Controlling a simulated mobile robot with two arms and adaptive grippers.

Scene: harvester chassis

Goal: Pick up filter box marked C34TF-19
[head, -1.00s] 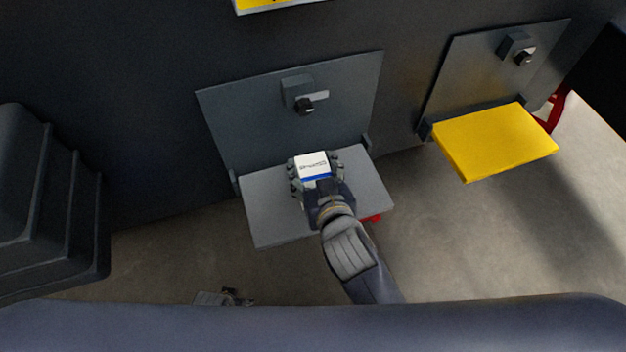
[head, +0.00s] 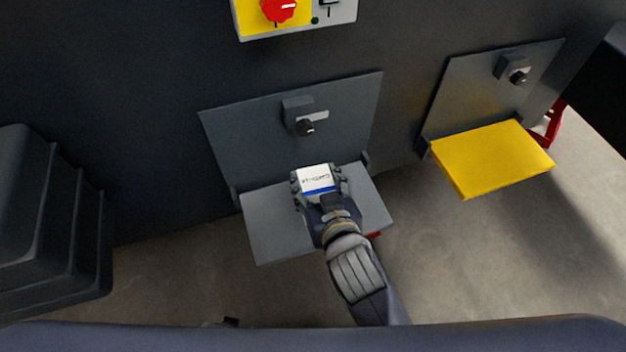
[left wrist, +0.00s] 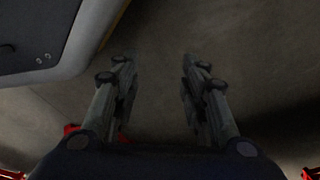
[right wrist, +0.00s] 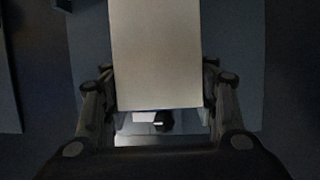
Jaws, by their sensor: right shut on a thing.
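The filter box (head: 316,179) is a small white box with a blue band at its lower edge and dark printing on top, too small to read surely. It is at the grey shelf (head: 270,222) below a grey back plate. My right gripper (head: 318,186) is shut on the box, with a finger on each side. In the right wrist view the box (right wrist: 156,55) shows as a pale face between the fingers of the gripper (right wrist: 157,95). My left gripper (left wrist: 160,75) is open and empty above the floor in the left wrist view.
The grey back plate (head: 240,135) carries a latch (head: 304,115) above the box. A yellow shelf (head: 492,158) stands out at the right. A panel with a red knob (head: 278,8) is at the top. Dark stepped bodywork (head: 50,220) is at the left.

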